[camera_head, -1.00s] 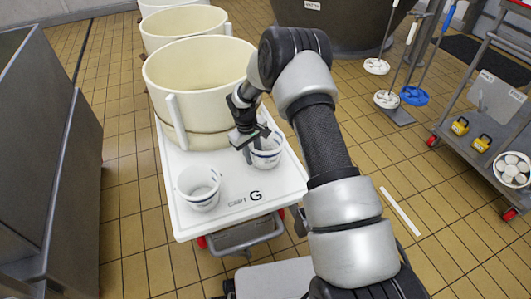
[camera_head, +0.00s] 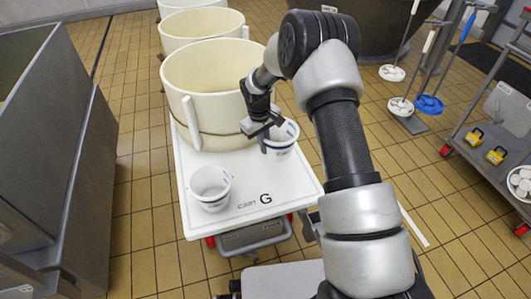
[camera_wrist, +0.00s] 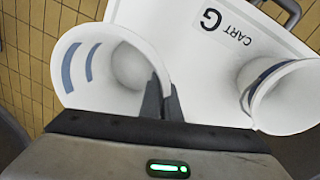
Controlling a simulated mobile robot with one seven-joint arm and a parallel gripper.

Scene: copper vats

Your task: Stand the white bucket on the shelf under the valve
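A white bucket (camera_head: 284,138) with blue marks is at the right side of the cart, beside the large cream vat. My gripper (camera_head: 264,133) is at its near left rim. In the wrist view the two dark fingers (camera_wrist: 161,100) are close together on the wall of this bucket (camera_wrist: 84,70), whose open mouth shows. The bucket looks a little above the cart top, though its base is hidden. A second white bucket (camera_head: 211,187) stands on the cart's near left corner; it also shows in the wrist view (camera_wrist: 288,95). I see no valve or shelf under one.
The white cart top (camera_head: 235,170), marked G, carries the cream vat (camera_head: 205,85). A grey tank (camera_head: 60,150) stands at left. Brushes (camera_head: 429,103) stand in a rack at right, near a trolley with yellow padlocks (camera_head: 496,156). Tiled floor lies open between cart and trolley.

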